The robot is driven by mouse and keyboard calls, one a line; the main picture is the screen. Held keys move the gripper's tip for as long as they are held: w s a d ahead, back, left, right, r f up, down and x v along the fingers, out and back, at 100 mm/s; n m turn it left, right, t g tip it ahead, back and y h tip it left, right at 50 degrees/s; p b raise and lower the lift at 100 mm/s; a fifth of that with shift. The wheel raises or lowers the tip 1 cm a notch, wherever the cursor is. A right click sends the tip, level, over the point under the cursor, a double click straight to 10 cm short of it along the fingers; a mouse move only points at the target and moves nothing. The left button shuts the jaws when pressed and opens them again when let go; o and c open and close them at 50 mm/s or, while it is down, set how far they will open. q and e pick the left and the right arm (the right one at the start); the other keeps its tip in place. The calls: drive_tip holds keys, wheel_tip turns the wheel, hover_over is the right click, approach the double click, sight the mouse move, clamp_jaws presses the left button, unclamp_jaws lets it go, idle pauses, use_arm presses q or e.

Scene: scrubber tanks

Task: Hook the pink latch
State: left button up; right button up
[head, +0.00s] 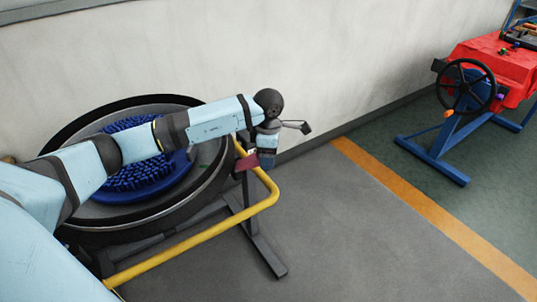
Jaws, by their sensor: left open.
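A small dark pink piece (246,163), which looks like the latch, sits by the yellow rail at the right side of the round tank. Its right part is close to my gripper, and its exact shape is too small to make out. My left gripper (266,161) comes in over the tank and points down just right of the pink piece. It is open. I cannot tell whether its fingers touch the pink piece or are around it. My right gripper is not in view.
The round dark tank (215,185) holds a blue bristled brush (140,180), partly hidden by my arm. A yellow tubular rail (190,245) runs around its front. A wall stands behind. A red machine (490,65) with a black wheel stands far right. The grey floor between is clear.

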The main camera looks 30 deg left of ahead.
use_arm(q)
clamp_jaws()
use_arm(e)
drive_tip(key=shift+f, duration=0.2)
